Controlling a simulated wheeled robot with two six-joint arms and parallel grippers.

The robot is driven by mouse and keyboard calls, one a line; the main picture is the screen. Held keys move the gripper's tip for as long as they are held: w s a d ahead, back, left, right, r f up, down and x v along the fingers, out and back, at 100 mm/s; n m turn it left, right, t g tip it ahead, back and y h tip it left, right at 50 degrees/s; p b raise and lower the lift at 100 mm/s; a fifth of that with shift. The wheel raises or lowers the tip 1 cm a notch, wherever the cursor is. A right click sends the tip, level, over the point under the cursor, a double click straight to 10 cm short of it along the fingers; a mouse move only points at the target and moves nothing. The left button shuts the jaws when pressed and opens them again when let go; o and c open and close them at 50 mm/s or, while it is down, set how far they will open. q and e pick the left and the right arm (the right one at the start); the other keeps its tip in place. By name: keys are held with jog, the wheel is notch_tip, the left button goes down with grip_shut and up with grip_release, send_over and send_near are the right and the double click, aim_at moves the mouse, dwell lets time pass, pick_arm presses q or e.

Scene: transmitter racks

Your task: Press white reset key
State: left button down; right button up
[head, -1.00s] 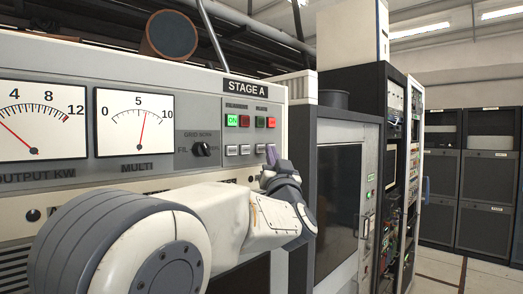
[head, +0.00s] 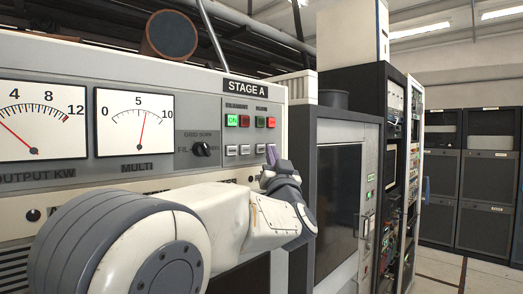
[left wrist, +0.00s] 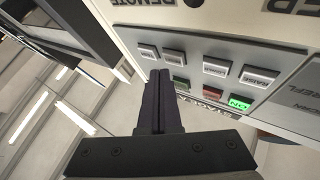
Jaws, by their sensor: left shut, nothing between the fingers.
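My left gripper (head: 271,153) is shut and empty in front of the right end of the key row, partly covering the rightmost key. In the left wrist view its fingertips (left wrist: 160,74) are beside the two leftmost keys, overlapping the edge of the second key (left wrist: 173,57). I cannot tell whether they touch. My right gripper is out of view.
A round selector knob (head: 202,149) and two needle meters (head: 134,122) are to the left on the same panel. A dark-windowed cabinet (head: 338,195) stands to the right. Open floor (head: 450,275) shows at the far right.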

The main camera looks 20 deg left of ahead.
pick_arm(q)
jog(key=shift+a, duration=0.15)
jog(key=shift+w+a, duration=0.15)
jog(key=shift+a, duration=0.1)
jog(key=shift+w+a+b, duration=0.1)
jog(key=shift+a+b, duration=0.2)
jog(key=shift+a, duration=0.05)
dwell(0.6)
jog(key=shift+d, duration=0.15)
jog(key=shift+s+d, duration=0.25)
jog(key=shift+d, duration=0.35)
jog(key=shift+s+d, duration=0.3)
jog(key=shift+d, duration=0.5)
jog(key=shift+s+d, duration=0.25)
jog(key=shift+d, duration=0.5)
jog(key=shift+s+d, duration=0.3)
jog(key=shift+d, duration=0.5)
